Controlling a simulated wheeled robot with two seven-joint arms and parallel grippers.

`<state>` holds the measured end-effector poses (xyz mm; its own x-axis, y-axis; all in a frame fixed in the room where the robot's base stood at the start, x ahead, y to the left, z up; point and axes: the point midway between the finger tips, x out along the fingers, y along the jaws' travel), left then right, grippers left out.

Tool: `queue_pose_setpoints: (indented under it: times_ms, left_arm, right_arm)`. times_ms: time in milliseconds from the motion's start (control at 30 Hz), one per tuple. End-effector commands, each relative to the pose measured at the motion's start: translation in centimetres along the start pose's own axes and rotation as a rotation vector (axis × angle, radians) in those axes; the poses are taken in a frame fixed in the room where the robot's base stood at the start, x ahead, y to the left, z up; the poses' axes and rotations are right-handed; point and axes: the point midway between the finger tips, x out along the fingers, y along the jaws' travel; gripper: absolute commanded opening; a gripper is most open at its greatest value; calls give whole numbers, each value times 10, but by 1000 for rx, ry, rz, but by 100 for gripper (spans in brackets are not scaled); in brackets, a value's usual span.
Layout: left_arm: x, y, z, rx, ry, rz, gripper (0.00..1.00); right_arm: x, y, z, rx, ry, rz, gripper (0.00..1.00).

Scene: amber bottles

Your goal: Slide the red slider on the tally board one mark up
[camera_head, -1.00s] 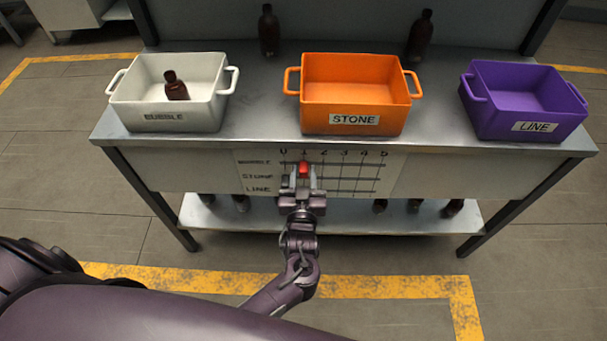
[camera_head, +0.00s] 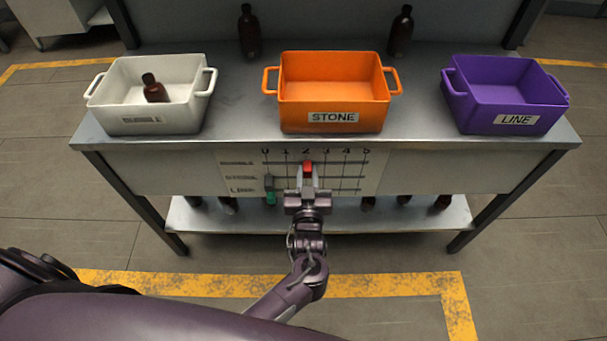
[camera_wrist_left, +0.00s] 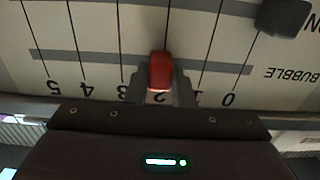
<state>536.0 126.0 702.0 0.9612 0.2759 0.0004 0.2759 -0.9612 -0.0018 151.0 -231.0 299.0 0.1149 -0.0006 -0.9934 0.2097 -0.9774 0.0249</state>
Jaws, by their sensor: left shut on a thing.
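The tally board (camera_head: 377,183) hangs on the front of the table, with marks 0 to 5 along its top and rows of tracks. The red slider (camera_head: 307,167) is on the top row, labelled BUBBLE, in line with mark 2. My left gripper (camera_head: 307,178) is shut on the red slider, with a finger on each side. A green slider (camera_head: 270,197) is on the LINE row near 0. My right gripper is not in view.
A white crate (camera_head: 193,120) holding an amber bottle (camera_head: 154,90), an orange STONE crate (camera_head: 290,119) and a purple LINE crate (camera_head: 475,121) stand on the table. Two bottles stand behind. Several bottles are on the lower shelf (camera_head: 350,219).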

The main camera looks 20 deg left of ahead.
Motion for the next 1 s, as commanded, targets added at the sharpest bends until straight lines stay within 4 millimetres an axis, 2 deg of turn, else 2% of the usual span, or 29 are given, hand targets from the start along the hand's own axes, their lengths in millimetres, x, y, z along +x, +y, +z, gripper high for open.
queue_pose_setpoints:
  times_ms: [67,100,267,600,1000]
  left_arm:
    - [0,0,1,1,-2,1,0]
    - [0,0,1,1,-2,1,24]
    - [0,0,1,1,-1,1,44]
    - [-5,0,1,1,-2,0,44]
    - [-67,0,1,1,-3,0,44]
  right_arm:
    - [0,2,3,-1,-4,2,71]
    - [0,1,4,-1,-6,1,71]
    - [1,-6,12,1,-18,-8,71]
    - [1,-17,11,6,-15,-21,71]
    - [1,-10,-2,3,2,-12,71]
